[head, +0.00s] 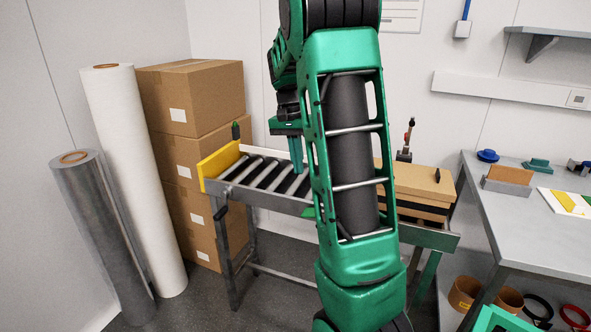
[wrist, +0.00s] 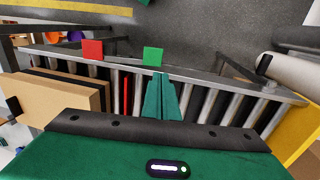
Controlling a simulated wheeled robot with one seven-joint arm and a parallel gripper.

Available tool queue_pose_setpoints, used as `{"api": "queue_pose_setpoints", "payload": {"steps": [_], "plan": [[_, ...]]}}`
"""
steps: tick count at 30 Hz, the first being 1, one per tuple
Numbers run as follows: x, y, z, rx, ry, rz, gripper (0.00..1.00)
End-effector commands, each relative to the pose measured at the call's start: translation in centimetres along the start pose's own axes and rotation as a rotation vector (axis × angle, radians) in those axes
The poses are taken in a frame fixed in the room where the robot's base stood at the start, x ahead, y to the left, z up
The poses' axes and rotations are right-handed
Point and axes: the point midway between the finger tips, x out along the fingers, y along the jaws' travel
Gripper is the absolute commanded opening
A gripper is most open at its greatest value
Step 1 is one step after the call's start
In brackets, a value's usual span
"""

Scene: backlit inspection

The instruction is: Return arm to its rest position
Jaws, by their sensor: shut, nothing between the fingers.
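My green arm rises through the middle of the head view, bent over at the top. My gripper (head: 297,170) hangs downward above the roller conveyor (head: 232,192), partly hidden behind my arm link. In the wrist view my gripper (wrist: 160,80) shows its two green fingers close together, with nothing between them. The conveyor's rollers and side rail (wrist: 208,80) lie beneath the fingers, which look apart from them.
A cardboard box (head: 420,183) sits at the conveyor's right end. Stacked cartons (head: 190,100), a white roll (head: 130,170) and a grey roll (head: 100,230) stand left. A grey workbench (head: 530,220) stands right. Red (wrist: 92,50) and green (wrist: 153,55) markers are on the rail.

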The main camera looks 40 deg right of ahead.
Motion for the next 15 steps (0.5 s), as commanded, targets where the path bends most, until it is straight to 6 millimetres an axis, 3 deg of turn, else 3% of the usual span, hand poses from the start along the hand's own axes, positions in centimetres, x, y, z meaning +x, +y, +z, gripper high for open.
{"api": "queue_pose_setpoints", "payload": {"steps": [15], "plan": [[-0.09,0.23,0.44,-0.008,0.0,-0.004,0.0]]}}
